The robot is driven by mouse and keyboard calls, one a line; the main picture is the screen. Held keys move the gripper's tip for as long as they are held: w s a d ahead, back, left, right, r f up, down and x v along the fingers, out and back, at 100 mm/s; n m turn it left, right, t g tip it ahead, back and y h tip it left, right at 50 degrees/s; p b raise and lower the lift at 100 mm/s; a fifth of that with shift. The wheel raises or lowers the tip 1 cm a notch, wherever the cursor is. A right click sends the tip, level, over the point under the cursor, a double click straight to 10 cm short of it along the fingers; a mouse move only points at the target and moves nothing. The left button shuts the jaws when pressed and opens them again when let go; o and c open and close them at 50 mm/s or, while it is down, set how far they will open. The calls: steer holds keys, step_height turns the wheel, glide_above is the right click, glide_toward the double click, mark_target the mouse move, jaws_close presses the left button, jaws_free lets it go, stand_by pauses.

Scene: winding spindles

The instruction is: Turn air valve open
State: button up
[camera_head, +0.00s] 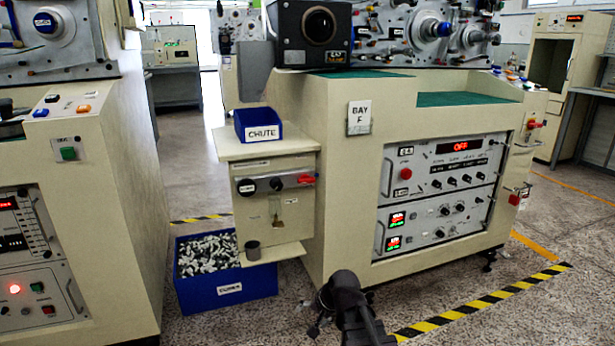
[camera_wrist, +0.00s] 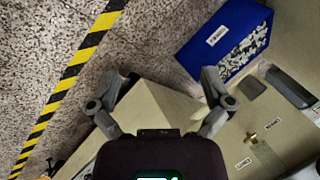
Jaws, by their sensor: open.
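A small brass fitting that looks like a valve handle (camera_wrist: 250,138) sits between two small white labels in the wrist view, which I cannot read clearly. In the head view a small brass piece (camera_head: 277,224) shows low on the front of the cream side box (camera_head: 250,215); whether it is the air valve I cannot tell for sure. My gripper (camera_wrist: 163,82) is open and empty, its two fingers spread, with the brass fitting to the right of them. In the head view my dark arm end (camera_head: 345,300) is low, in front of the cabinet and apart from the box.
A blue bin (camera_head: 225,290) of small metal pieces stands on the floor below the box. A black-yellow floor stripe (camera_head: 480,304) crosses the open floor.

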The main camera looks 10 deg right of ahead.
steer(key=w+a+r+m+t+y+p, duration=0.2)
steer(key=w+r+m+t+y, duration=0.15)
steer(key=w+r+m, duration=0.35)
steer(key=m+t+h+p, duration=0.55)
steer(key=m+t, duration=0.45)
steer(key=m, duration=1.1)
glide_toward(308, 181)
steer(key=s, duration=0.1)
steer(key=s+d+y, duration=0.1)
steer(key=shift+s+f, duration=0.25)
steer(key=shift+s, duration=0.05)
steer(key=shift+w, duration=0.15)
steer(key=w+a, duration=0.1)
steer(key=w, duration=0.8)
steer(key=w+a, duration=0.1)
steer(key=w, duration=0.3)
steer(key=shift+w+a, duration=0.15)
steer(key=shift+a, duration=0.25)
steer(key=shift+c, duration=0.2)
steer(key=c, duration=0.8)
